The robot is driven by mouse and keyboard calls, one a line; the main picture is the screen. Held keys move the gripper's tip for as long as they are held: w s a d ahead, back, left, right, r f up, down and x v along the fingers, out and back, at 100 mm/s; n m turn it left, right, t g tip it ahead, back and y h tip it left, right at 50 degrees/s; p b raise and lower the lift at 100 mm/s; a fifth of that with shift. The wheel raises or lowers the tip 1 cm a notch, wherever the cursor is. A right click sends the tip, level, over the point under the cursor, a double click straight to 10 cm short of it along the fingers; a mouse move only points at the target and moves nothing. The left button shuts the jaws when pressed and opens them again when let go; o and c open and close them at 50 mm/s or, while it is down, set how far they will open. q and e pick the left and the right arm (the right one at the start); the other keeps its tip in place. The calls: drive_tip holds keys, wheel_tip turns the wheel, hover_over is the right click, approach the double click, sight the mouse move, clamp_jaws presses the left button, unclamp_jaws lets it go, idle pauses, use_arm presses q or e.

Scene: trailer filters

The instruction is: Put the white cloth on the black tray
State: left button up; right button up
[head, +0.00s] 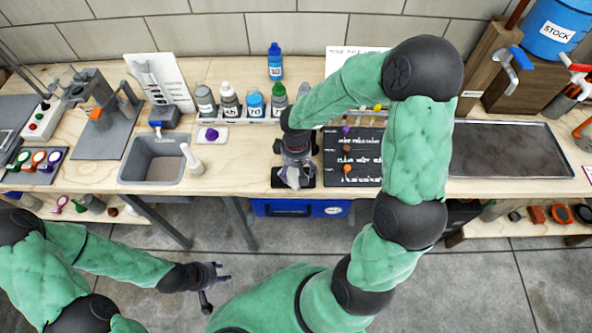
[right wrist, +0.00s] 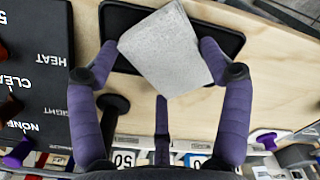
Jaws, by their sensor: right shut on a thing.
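The white cloth (right wrist: 165,48) is a light grey-white square held between my purple right fingers (right wrist: 160,60). In the head view my right gripper (head: 296,174) is shut on it, low over the black tray (head: 307,182) at the bench's front edge. In the right wrist view the cloth covers part of the tray (right wrist: 120,20), and its edge overhangs the tray's rim. I cannot tell whether the cloth touches the tray. My left gripper (head: 217,279) is open and empty, over the floor in front of the bench.
A black board with writing (head: 355,150) lies just right of the tray. A row of bottles (head: 255,103) stands behind. A grey bin (head: 152,160) and a white pestle-like object (head: 192,160) are to the left. A dark metal tray (head: 510,150) is at the right.

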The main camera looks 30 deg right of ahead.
sight(296, 171)
drive_tip(key=shift+f, duration=0.15)
drive_tip(key=o, duration=1.1)
drive_tip(key=shift+c, duration=0.2)
wheel_tip(296, 171, up, 12)
drive_tip(key=p, duration=0.4)
drive_tip(key=shift+r, duration=0.2)
